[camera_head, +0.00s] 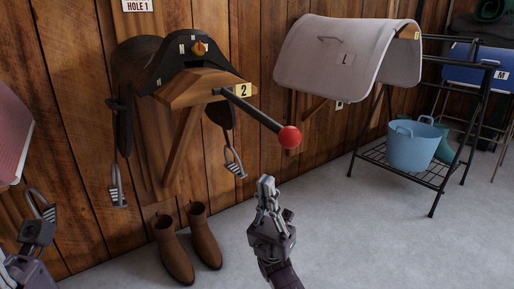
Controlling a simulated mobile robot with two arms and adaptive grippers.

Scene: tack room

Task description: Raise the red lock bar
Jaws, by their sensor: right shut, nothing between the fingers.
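The lock bar (252,111) is a dark rod with a red ball knob (289,137) at its free end. It juts out from the wooden saddle rack (190,91) marked 2 and slopes down to the right. My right gripper (266,183) is shut and empty, pointing up. In the picture it is just below and left of the red knob, apart from it. My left gripper (38,232) is only partly in view at the lower left edge, far from the bar; its fingers are not clear.
A dark saddle (140,65) with hanging stirrups (235,163) sits on the rack. Brown boots (174,250) stand on the floor below. The floor around my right gripper is clear.

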